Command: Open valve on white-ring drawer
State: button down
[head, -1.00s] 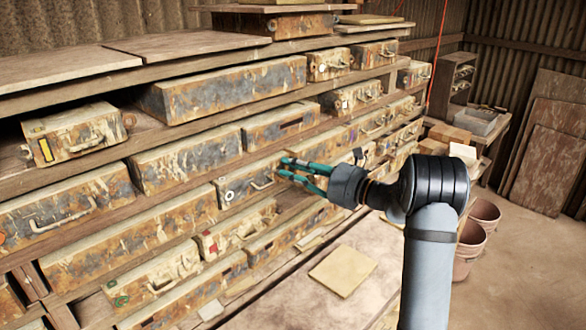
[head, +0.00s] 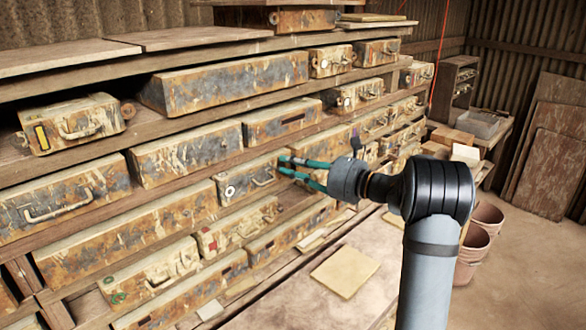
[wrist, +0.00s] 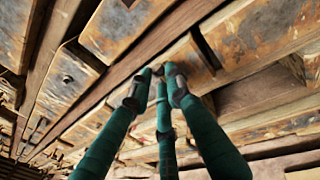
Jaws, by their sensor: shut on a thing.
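The white-ring drawer (head: 240,192) is a rusty, chipped box front in the middle row of the head view, with a white ring (head: 230,191) at its left and a metal handle (head: 263,178). It looks closed. My gripper (head: 282,167), with green fingers, is at the drawer's right end, just right of the handle. In the wrist view the fingertips (wrist: 165,76) come close together against the drawer fronts. They are shut on a small part there, apparently the valve, which the fingers mostly hide.
Similar drawers fill the rack, one with a yellow label (head: 41,137) at left and one with a red mark (head: 209,240) below. A flat board (head: 345,271) lies on the low bench. Terracotta pots (head: 474,245) stand on the floor at right, behind my arm.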

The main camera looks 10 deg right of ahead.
jog(key=shift+f, duration=0.2)
jog(key=c, duration=1.7)
grip_release()
jog(key=shift+r, duration=0.1)
jog(key=shift+s+d, duration=0.1)
jog(key=v, duration=1.1)
jog(key=shift+s+d, duration=0.25)
jog(key=shift+d, duration=0.05)
